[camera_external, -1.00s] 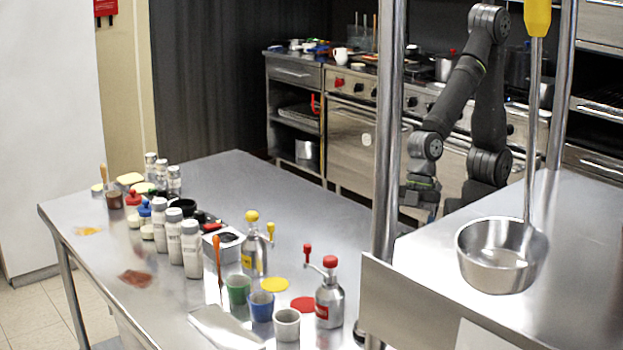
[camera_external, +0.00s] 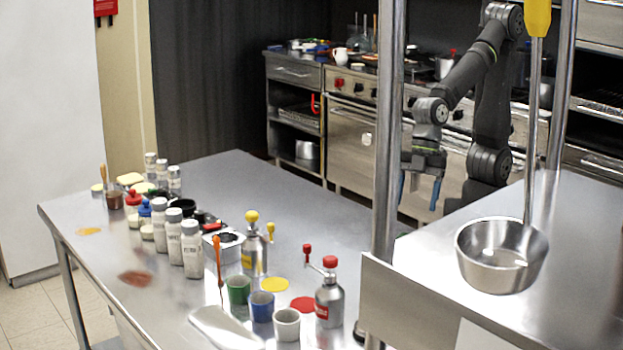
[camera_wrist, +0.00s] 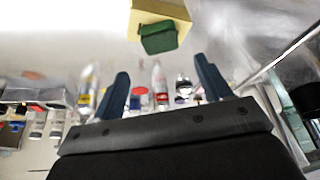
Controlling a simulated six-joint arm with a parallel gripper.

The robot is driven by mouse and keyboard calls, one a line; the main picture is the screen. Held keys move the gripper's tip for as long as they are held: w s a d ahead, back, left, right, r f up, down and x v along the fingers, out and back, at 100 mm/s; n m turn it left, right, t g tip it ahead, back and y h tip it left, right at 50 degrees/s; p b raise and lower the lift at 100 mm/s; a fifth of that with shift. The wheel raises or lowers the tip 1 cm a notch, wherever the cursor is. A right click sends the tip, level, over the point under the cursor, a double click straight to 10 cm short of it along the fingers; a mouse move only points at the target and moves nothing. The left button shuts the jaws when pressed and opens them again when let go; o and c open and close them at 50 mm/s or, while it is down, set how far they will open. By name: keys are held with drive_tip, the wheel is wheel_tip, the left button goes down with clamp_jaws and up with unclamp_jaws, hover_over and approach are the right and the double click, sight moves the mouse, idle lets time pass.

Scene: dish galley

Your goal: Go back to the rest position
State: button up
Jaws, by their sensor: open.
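My gripper (camera_external: 418,190) hangs from my arm at the right of the outside view, behind the steel post, with its blue fingers apart and pointing down. It is beyond the far right part of the steel table (camera_external: 320,200). In the wrist view my gripper (camera_wrist: 165,85) shows two dark blue fingers spread wide with nothing held between them. A yellow block-like thing with a green end (camera_wrist: 158,38) shows at the top of that view, ahead of the fingers; I cannot tell what it is.
A steel post (camera_external: 388,130) stands in front of my arm. Shakers (camera_external: 191,250), pump bottles (camera_external: 329,295) and cups (camera_external: 286,325) stand on the table. The stove (camera_external: 350,150) is behind.

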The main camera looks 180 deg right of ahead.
drive_tip(key=x, duration=0.8)
drive_tip(key=shift+w+f, duration=0.15)
drive_tip(key=shift+f, duration=0.25)
drive_tip(key=shift+w+d, duration=0.15)
drive_tip(key=r, duration=0.2)
drive_tip(key=s+r, duration=0.1)
drive_tip(key=r, duration=0.1)
drive_tip(key=shift+d+r, duration=0.2)
drive_tip(key=shift+r, duration=0.1)
drive_tip(key=s+d+r, duration=0.4)
drive_tip(key=s+r, duration=0.2)
drive_tip(key=s, duration=0.4)
drive_tip(key=s+d+f+m, duration=0.1)
drive_tip(key=d+f+m, duration=0.1)
drive_tip(key=d, duration=1.1)
drive_tip(key=s+d+f+m+h, duration=0.1)
drive_tip(key=s+d+f+m, duration=0.1)
drive_tip(key=d, duration=1)
drive_tip(key=shift+d+f+g+h, duration=0.2)
drive_tip(key=shift+d+g+h, duration=0.1)
drive_tip(key=shift+d+g, duration=0.1)
